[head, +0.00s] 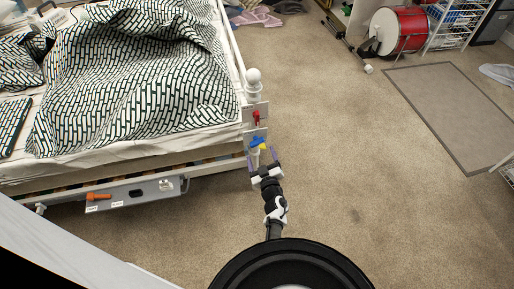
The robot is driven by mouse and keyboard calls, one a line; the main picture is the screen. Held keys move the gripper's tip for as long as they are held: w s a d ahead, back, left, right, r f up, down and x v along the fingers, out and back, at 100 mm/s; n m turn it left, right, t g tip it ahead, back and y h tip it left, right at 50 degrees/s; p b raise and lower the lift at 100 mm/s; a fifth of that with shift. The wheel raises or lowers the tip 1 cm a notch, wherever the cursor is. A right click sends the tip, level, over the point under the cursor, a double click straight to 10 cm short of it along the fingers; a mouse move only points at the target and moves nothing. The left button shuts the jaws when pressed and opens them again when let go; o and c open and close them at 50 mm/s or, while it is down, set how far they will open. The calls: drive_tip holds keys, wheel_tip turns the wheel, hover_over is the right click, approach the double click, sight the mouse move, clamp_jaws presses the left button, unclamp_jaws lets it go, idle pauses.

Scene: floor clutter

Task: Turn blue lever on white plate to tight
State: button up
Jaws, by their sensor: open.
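A blue lever (257,141) sits on a small white plate (249,134) at the bed's corner post, near the middle of the head view. A yellow part shows right beside the blue lever. My gripper (261,154) is open just below the lever in the picture, its two purple fingers spread to either side. I cannot tell whether the fingers touch the lever. The gripper hides the lower part of the plate, and any marks on it are too small to read.
A red lever (256,118) sits on another plate just above. A grey panel (140,195) with an orange lever (99,196) is on the bed's side. The bed (130,145) fills the left. Carpet (350,150) is clear to the right, up to a mat (455,110).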

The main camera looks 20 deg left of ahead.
sight(257, 144)
drive_tip(key=b+x, duration=0.1)
drive_tip(key=x, duration=0.2)
drive_tip(key=b+x, duration=0.2)
drive_tip(key=shift+w+a+f, duration=0.2)
drive_tip(key=shift+w+a, duration=0.05)
drive_tip(key=shift+w+a+r, duration=0.2)
drive_tip(key=shift+w+a, duration=0.1)
drive_tip(key=shift+w, duration=0.2)
drive_tip(key=shift+c, duration=0.2)
drive_tip(key=c, duration=0.9)
